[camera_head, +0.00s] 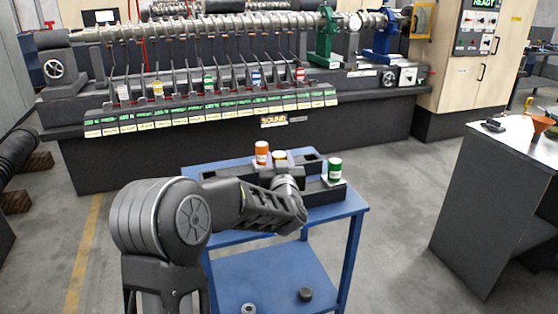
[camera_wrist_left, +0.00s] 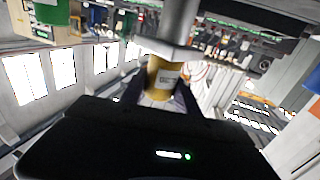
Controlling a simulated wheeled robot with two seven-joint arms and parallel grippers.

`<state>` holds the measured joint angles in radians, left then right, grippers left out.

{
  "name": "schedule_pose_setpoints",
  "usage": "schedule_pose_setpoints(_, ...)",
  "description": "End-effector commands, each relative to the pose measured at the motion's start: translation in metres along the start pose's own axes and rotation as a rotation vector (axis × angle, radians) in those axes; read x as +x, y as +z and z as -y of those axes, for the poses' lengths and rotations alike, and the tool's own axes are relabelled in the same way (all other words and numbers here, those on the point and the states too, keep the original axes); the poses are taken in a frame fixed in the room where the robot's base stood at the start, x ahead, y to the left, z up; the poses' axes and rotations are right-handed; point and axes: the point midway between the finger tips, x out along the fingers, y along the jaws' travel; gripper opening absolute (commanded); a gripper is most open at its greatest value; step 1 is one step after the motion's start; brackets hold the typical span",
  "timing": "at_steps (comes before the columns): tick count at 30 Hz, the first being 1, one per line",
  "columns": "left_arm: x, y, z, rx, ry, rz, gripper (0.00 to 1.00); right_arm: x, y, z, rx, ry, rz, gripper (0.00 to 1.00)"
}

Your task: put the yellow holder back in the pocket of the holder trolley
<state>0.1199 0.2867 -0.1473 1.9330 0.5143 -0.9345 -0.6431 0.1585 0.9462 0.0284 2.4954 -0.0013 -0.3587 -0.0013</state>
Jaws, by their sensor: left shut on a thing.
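The yellow holder (camera_head: 280,156) shows only as a small yellow top behind my left wrist in the head view. In the left wrist view the yellow holder (camera_wrist_left: 162,78) is a labelled yellow cylinder joined to a grey plate and a metal shaft. My left gripper (camera_wrist_left: 160,95) is shut around its yellow part. In the head view my left gripper (camera_head: 284,168) is over the blue holder trolley (camera_head: 225,167), among its dark pocket blocks. My forearm and wrist hide the pocket under it, so I cannot tell whether the holder touches it. My right gripper is out of view.
An orange holder (camera_head: 262,153) stands just left of the yellow one, and a green holder (camera_head: 335,169) stands at the right. A dark round part (camera_head: 305,294) lies on the lower shelf. The long machine is behind; a dark bench (camera_head: 485,205) stands right, with open floor between.

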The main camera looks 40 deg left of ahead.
Motion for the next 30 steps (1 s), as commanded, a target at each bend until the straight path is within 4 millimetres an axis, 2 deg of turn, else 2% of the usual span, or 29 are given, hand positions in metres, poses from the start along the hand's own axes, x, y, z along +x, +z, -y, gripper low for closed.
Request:
schedule_pose_setpoints(20, 0.0003, -0.0031, 0.0003, -0.001, -0.001, -0.006, 0.00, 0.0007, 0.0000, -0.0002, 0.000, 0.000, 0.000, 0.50)
schedule_pose_setpoints(30, 0.0003, 0.0022, 0.0003, -0.001, -0.001, -0.006, 0.00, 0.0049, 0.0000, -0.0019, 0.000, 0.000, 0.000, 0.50)
